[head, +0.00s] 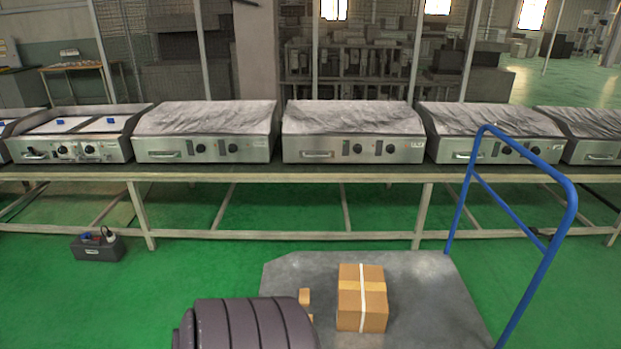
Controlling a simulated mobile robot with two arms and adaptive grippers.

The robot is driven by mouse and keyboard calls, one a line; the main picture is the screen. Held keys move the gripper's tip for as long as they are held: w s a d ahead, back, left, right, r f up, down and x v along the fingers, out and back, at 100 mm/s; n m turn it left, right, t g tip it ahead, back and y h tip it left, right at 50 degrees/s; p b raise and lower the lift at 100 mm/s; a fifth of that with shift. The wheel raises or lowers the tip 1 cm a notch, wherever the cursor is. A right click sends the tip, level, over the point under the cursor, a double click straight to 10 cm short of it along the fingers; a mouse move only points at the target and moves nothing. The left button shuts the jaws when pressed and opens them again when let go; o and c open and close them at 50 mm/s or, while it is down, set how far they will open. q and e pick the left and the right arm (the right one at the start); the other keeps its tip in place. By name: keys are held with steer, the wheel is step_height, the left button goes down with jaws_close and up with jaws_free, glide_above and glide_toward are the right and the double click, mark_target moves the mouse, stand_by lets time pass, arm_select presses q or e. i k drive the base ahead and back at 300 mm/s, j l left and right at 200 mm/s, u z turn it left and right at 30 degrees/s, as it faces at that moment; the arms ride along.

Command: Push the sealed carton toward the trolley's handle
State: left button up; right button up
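A sealed brown carton (374,312) with tan tape and a white strap sits upright on the grey platform of the trolley (435,290), near its middle. The trolley's blue handle (570,215) rises at the platform's right side, with clear platform between it and the carton. A small brown piece (304,297) shows just left of the carton, partly hidden; I cannot tell what it is. A dark ribbed part of my own arm covers the platform's lower left. Neither gripper's fingers can be seen.
A long bench (270,175) runs across behind the trolley, carrying several steel griddle units (352,132), most covered in plastic film. A dark toolbox (97,247) stands on the green floor at the left. Green floor (200,275) is open left of the trolley.

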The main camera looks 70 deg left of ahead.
mark_target(362, 305)
steer(key=j+u, duration=0.2)
steer(key=u, duration=1.7)
